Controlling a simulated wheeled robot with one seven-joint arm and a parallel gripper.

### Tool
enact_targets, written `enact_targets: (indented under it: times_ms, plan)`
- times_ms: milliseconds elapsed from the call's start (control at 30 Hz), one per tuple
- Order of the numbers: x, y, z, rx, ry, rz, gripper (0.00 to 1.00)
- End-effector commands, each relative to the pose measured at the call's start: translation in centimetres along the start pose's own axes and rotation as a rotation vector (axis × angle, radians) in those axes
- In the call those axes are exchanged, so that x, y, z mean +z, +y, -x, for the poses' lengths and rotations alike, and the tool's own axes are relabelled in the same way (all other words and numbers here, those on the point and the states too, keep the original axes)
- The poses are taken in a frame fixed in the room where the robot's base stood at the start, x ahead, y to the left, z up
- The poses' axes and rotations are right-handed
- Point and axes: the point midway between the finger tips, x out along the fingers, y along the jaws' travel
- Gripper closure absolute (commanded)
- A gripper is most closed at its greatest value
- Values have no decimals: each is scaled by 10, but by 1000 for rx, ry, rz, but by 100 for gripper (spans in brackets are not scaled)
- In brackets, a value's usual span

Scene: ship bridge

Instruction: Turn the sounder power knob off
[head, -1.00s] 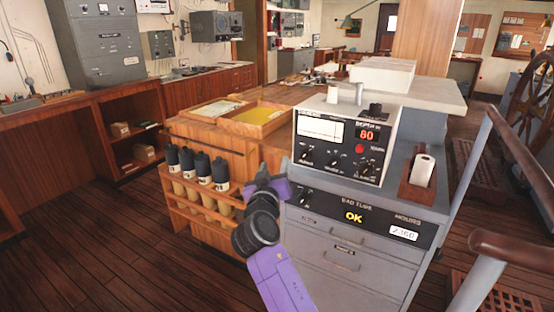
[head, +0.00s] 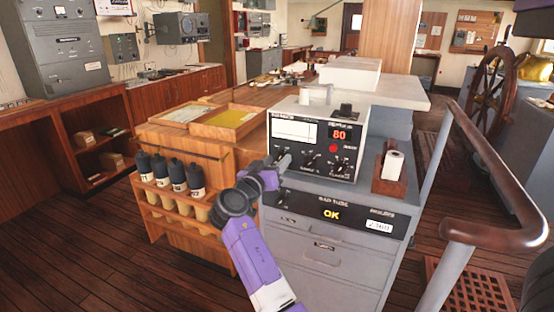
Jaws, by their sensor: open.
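The sounder (head: 317,140) is a box with a dark front, a pale chart window and a lit red display reading 80. It stands on a grey cabinet. A row of dark knobs runs along its lower front, including a middle knob (head: 311,160) and a right knob (head: 343,166). The labels are too small to read, so I cannot tell which is the power knob. My gripper (head: 282,161) is open at the sounder's lower left front, over the left knob area. It largely hides that knob, and I cannot tell whether they touch.
The grey cabinet (head: 318,277) below has a panel lit OK. A paper roll in a wooden holder (head: 384,186) stands right of the sounder. A wooden rack (head: 180,205) with several dark-capped cylinders is left of my arm. A handrail (head: 480,160) is at right.

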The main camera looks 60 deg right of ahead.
Motion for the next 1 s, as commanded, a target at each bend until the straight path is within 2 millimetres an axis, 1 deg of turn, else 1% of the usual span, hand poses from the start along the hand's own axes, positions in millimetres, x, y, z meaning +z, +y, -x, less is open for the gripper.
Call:
enact_targets:
  times_ms: [133, 367, 400, 467, 500, 633, 667, 1000]
  plan:
    - [1, 0, -8, 0, -1, 0, 51]
    - [1, 0, -9, -1, -1, 0, 51]
    - [1, 0, -9, -1, -1, 0, 53]
    - [1, 0, -9, -1, -1, 0, 65]
    - [1, 0, -9, -1, -1, 0, 73]
    - [1, 0, -9, 0, -1, 0, 98]
    - [1, 0, -9, 0, -1, 0, 100]
    - [1, 2, -10, 5, 1, 42, 100]
